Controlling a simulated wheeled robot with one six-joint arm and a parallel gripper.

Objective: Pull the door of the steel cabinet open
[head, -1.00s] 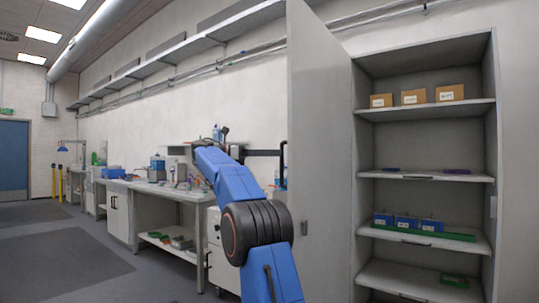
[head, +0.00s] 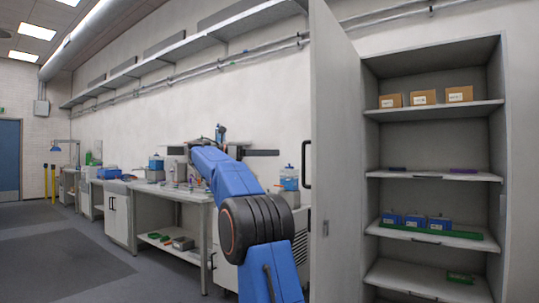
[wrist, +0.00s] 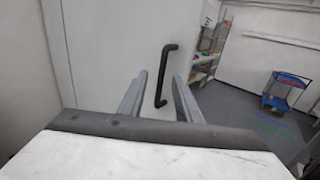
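The grey steel cabinet (head: 434,50) stands at the right in the head view. Its door (head: 338,160) is swung wide open to the left, showing the shelves. The black bar handle (head: 306,165) is on the door's outer face, past its free edge in this view. In the wrist view the handle (wrist: 165,75) stands upright ahead, between the lines of the two fingers. My gripper (wrist: 161,76) is open and empty there, not closed on the handle. In the head view my gripper (head: 278,153) is left of the handle, with a visible gap between them.
Cabinet shelves hold cardboard boxes (head: 423,97) and blue units (head: 414,221) on a green strip. A workbench (head: 170,190) with equipment runs along the wall at left. Open floor (head: 70,250) lies at the lower left. The wrist view shows a blue cart (wrist: 284,90).

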